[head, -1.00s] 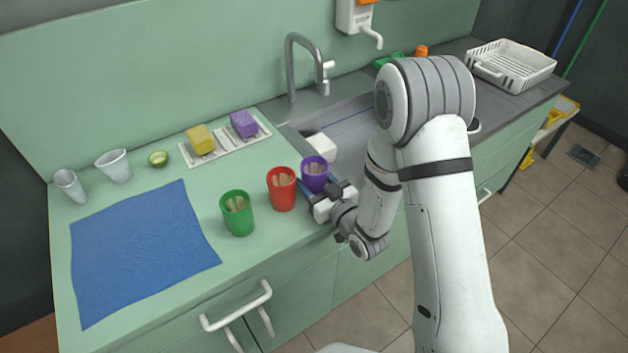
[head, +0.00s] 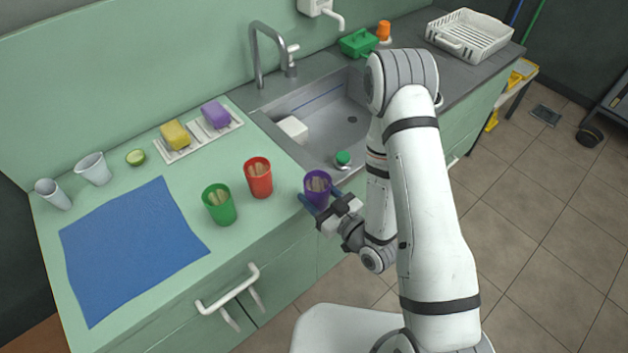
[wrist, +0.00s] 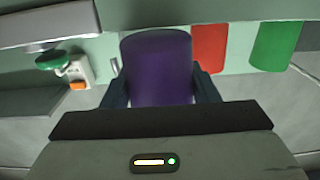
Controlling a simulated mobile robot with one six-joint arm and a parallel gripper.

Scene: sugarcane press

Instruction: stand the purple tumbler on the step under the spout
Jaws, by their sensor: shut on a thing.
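The purple tumbler (head: 318,184) is upright between the jaws of my gripper (head: 322,203), at the counter's front edge by the sink's near corner. A white wall unit with a bent spout (head: 335,18) is at the top edge of the head view, partly cut off. I cannot make out a step under it.
A red tumbler (head: 258,178) and a green tumbler (head: 219,205) stand to the left. The sink (head: 345,118) lies behind, with a tall tap (head: 256,55).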

